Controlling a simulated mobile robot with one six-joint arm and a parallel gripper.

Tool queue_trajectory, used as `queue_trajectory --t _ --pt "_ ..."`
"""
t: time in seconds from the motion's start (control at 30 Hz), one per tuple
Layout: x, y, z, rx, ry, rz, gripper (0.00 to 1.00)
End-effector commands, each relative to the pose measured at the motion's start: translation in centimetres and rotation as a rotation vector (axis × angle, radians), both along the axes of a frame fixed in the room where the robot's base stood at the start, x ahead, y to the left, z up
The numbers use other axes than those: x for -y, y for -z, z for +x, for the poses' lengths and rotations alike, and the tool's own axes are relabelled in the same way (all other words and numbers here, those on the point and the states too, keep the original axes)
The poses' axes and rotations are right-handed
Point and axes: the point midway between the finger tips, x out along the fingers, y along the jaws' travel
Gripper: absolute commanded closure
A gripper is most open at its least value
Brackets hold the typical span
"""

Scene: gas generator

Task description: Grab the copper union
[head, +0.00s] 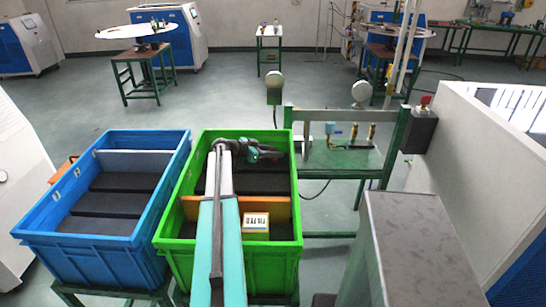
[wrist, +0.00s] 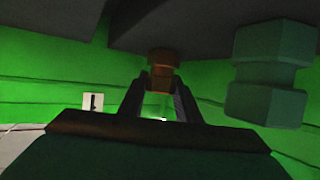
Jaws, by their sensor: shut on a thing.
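The copper union (wrist: 163,64) shows in the wrist view as a small brown-orange hex fitting just below a dark surface. My gripper (wrist: 162,92) has its two dark fingers on either side of it and is shut on it. The lower part of the union is partly hidden between the fingers. In the head view my gripper (head: 272,154) is low inside the green crate (head: 167,230), towards its back right. The union cannot be made out there.
A larger grey-green hex fitting (wrist: 266,75) is close on the right in the wrist view. An orange divider (head: 278,209) and a filter box (head: 256,224) are in the green crate. A blue crate (head: 112,260) stands left; a green bench (head: 345,160) stands behind right.

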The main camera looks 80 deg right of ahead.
Motion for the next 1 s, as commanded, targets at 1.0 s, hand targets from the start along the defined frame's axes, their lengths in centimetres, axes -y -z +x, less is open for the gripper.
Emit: queue_trajectory --t 1.0 --pt "0.1 -8.3 -0.1 0.001 0.002 -0.002 0.94"
